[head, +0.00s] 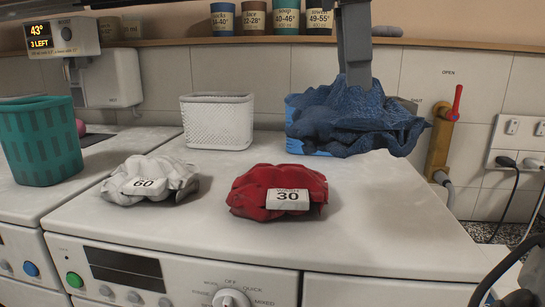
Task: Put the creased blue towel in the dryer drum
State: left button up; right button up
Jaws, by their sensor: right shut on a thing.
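The creased blue towel (375,118) is a dark blue rumpled heap at the back right of the white worktop. Its lower left side lies against a brighter blue thing (299,143), mostly hidden, so I cannot tell whether that is a container. My right gripper (356,80) comes down from above and is shut on the top of the towel. The towel still spreads low over the worktop area. My left gripper is not in view. No dryer drum opening shows.
A red bundle (258,187) tagged 30 and a white bundle (135,168) tagged 60 lie in front. A white basket (217,121) and a green basket (41,142) stand left. A brass valve with red lever (439,145) is right. The front right worktop is clear.

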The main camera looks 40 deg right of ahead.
jog(key=shift+s+d+f, duration=0.1)
jog(key=shift+d, duration=0.15)
jog(key=shift+w+d+f+p, duration=0.15)
jog(key=shift+w+d+f, duration=0.4)
jog(key=shift+d+f, duration=1.6)
jog(key=shift+w+d+f+p, duration=0.1)
jog(key=shift+w+d+f, duration=0.45)
jog(key=shift+d+f, duration=1.6)
jog(key=shift+w+d+f+p, duration=0.15)
jog(key=shift+w+d+f, duration=0.4)
jog(key=shift+d+f, duration=1.6)
jog(key=o, duration=1.4)
